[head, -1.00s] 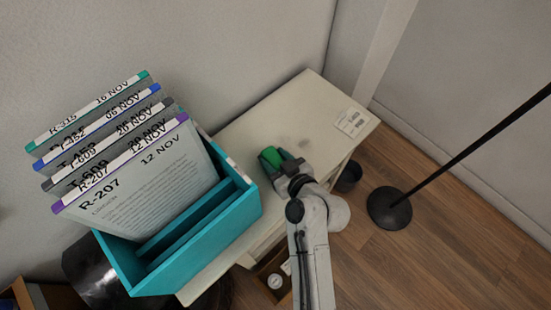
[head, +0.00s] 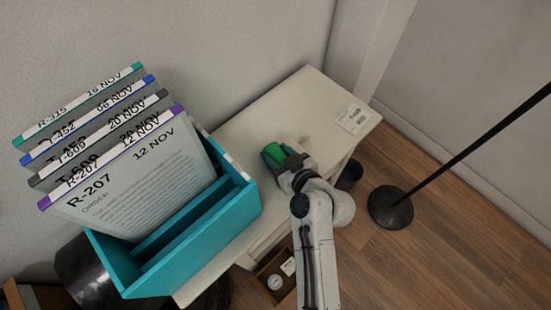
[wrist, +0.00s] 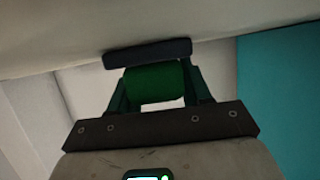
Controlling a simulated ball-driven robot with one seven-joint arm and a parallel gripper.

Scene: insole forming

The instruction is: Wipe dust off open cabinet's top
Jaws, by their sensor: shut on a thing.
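The off-white cabinet (head: 305,103) stands against the wall, with an open drawer (head: 262,273) low at its front. My gripper (head: 275,155) is over the middle of the cabinet top, shut on a green wiping block (head: 272,149). In the wrist view the green grip (wrist: 155,84) sits between my fingers. Its dark flat pad (wrist: 148,53) is at the pale cabinet top surface (wrist: 100,25) and seems to touch it.
A teal file box (head: 205,235) with several tall labelled folders (head: 135,170) stands on the cabinet's left end, close to my gripper. A paper label (head: 351,118) lies at the right end. A black pole stand (head: 390,208) and a dark bin (head: 350,174) are on the floor at right.

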